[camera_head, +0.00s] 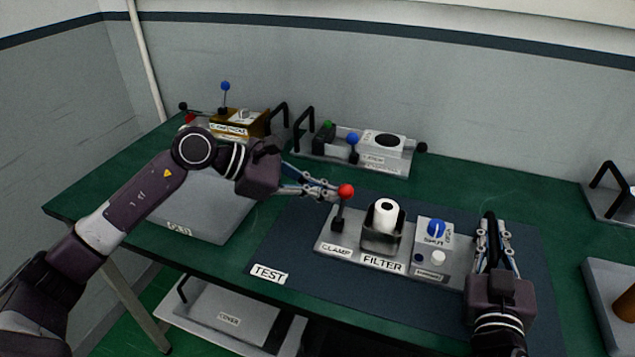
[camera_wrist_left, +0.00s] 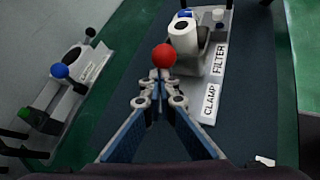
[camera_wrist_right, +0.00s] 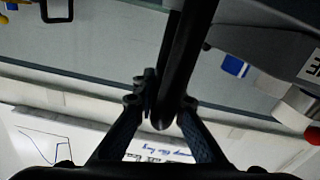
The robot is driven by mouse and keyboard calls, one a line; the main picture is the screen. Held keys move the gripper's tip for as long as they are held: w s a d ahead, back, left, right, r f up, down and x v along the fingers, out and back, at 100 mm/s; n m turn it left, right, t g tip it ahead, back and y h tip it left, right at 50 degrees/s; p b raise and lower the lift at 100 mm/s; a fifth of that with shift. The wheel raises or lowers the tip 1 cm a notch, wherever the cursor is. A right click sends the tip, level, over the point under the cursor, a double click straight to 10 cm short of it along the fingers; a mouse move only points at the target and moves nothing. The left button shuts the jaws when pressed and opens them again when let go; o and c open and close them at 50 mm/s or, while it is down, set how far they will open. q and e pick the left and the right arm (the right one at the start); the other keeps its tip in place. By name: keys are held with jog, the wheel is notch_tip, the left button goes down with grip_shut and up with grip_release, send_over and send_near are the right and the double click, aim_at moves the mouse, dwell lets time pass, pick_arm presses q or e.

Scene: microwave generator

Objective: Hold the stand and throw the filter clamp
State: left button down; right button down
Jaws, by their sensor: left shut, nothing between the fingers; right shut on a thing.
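The stand (camera_head: 325,246) is a grey plate on the dark test mat, labelled CLAMP and FILTER. The clamp lever with a red ball (camera_head: 345,190) stands at its left end, and the ball also shows in the left wrist view (camera_wrist_left: 164,56). A white filter cylinder (camera_head: 386,214) sits in a dark holder beside it. My left gripper (camera_head: 333,193) is shut and empty, its fingertips right beside the red ball; I cannot tell if they touch. My right gripper (camera_head: 492,240) is shut on a black handle (camera_wrist_right: 168,75) at the stand's right end.
A blue SHUT/OPEN knob (camera_head: 436,228) sits between the filter and the right gripper. Other panels with levers stand behind at the back left (camera_head: 240,122) and back centre (camera_head: 350,165). An OLD tray (camera_head: 215,225) lies under my left arm.

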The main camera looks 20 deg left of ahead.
aim_at(342, 195)
pick_arm(q)
jog(key=shift+d+r, duration=0.15)
jog(key=shift+d, duration=0.05)
pick_arm(e)
jog(key=shift+a+f, duration=0.2)
jog(key=shift+f, duration=0.25)
pick_arm(q)
jog(key=shift+d, duration=1.35)
jog(key=a+r, duration=0.1)
jog(key=r, duration=0.1)
jog(key=a+r, duration=0.1)
jog(key=shift+a+r, duration=0.35)
jog(key=shift+r, duration=0.05)
